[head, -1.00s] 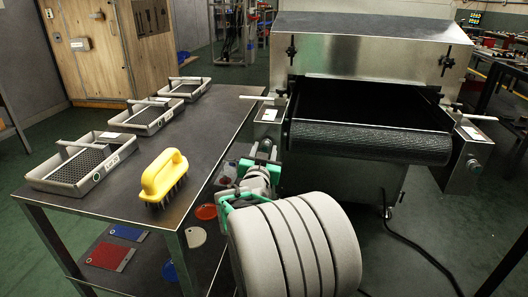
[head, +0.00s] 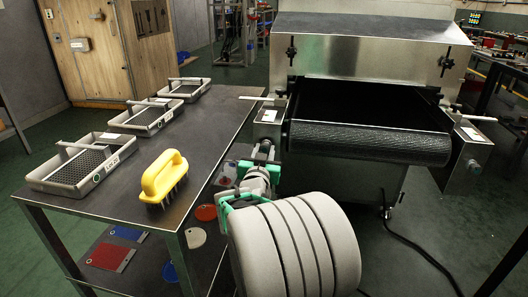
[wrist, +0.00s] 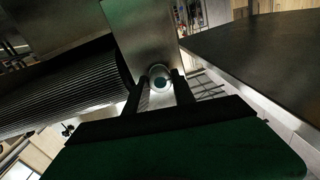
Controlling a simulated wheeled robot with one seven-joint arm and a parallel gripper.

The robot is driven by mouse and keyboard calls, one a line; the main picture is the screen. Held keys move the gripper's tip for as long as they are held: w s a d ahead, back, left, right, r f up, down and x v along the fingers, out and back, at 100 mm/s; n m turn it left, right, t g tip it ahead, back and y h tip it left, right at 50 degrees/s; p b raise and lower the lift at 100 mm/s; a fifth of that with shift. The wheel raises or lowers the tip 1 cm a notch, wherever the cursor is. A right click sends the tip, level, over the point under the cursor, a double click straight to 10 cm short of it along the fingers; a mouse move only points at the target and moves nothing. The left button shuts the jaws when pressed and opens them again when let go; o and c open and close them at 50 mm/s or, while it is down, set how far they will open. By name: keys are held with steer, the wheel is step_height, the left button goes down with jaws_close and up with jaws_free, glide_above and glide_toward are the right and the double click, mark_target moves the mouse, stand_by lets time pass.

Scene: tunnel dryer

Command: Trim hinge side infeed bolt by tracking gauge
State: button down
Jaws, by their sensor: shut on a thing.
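The tunnel dryer's black infeed belt (head: 370,140) runs between two metal side boxes. The left box (head: 266,132) has a pale gauge plate (head: 269,115) on top; the right box (head: 474,150) has a similar plate (head: 473,133) and a round bolt head (head: 473,166). My gripper (head: 264,148) is at the front face of the left box. In the wrist view my gripper (wrist: 163,90) is shut on a round bolt head (wrist: 160,77), with one dark finger on each side. My gripper hides this bolt in the head view. The gauge marks are too small to read.
A dark table (head: 215,128) stands left of the dryer. It holds a yellow brush (head: 163,176) and several mesh trays (head: 50,180). Coloured tags lie on its lower shelf. A black cable (head: 425,250) crosses the floor at right.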

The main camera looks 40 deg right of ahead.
steer(key=n+p, duration=0.2)
steer(key=n, duration=0.3)
steer(key=shift+r+n, duration=0.1)
steer(key=shift+n, duration=0.2)
steer(key=n+p, duration=0.3)
steer(key=n, duration=0.1)
steer(key=shift+n+g, duration=0.3)
steer(key=shift+f, duration=0.2)
steer(key=c, duration=1.1)
jaws_free()
steer(key=shift+r, duration=0.1)
steer(key=shift+o, duration=0.2)
steer(key=shift+a, duration=0.15)
steer(key=p+v, duration=0.1)
steer(key=v, duration=0.6)
steer(key=shift+s+a, duration=0.2)
steer(key=shift+s, duration=0.15)
steer(key=shift+r, duration=0.1)
